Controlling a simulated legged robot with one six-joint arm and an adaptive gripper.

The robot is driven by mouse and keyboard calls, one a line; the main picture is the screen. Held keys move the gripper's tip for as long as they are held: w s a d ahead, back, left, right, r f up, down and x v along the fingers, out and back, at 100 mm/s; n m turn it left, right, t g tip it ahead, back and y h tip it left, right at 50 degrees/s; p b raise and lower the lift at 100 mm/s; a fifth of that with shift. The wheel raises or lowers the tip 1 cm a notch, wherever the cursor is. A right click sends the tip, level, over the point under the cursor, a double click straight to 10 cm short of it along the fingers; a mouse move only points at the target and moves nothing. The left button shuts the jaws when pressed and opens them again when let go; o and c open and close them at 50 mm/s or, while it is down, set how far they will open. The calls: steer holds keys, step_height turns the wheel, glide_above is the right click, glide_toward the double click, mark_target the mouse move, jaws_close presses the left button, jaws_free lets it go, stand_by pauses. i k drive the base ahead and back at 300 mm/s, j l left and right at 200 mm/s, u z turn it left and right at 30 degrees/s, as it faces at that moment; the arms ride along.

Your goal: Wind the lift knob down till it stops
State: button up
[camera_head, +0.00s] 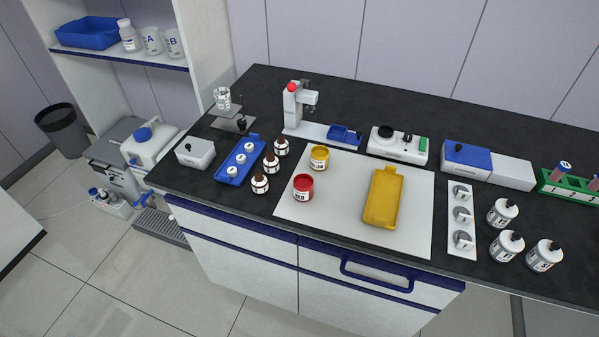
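I cannot tell for certain which part is the lift knob. A white upright stand (291,108) at the back of the bench carries a red round knob (292,87) on top and a grey arm at its right side. A small dark knob (241,123) shows at the grey plates (230,112) at the back left, where a glass beaker (223,98) stands on the upper plate. My gripper is not in view, and nothing is seen touching either knob.
A drawer handle (377,273) sticks out in front. The floor before the bench is clear.

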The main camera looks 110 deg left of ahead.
mark_target(241, 122)
steer(key=k+u, duration=0.1)
steer(key=u, duration=3.4)
